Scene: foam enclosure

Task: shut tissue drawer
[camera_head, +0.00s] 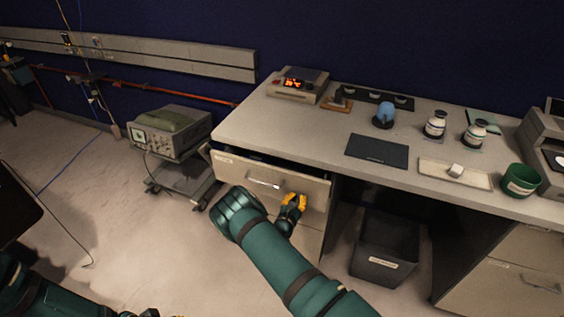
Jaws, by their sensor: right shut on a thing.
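The tissue drawer (232,171) is the upper drawer at the left end of the desk. It stands out a little, with a dark gap above its front. Its metal handle (264,182) runs across the front. My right gripper (294,201), with yellow fingertips, is at the drawer front by the right end of the handle and is shut on the drawer. The exact contact is too small to make out. Only a bit of my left gripper (152,313) shows at the bottom edge, and its jaws are cut off.
The desk top (300,128) holds a lit device (298,84), a dark mat (377,151), jars, a tray and a green cup (521,180). A dark bin (385,250) stands under the desk. An instrument on a cart (168,135) stands left of the drawer. Floor at left is mostly clear.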

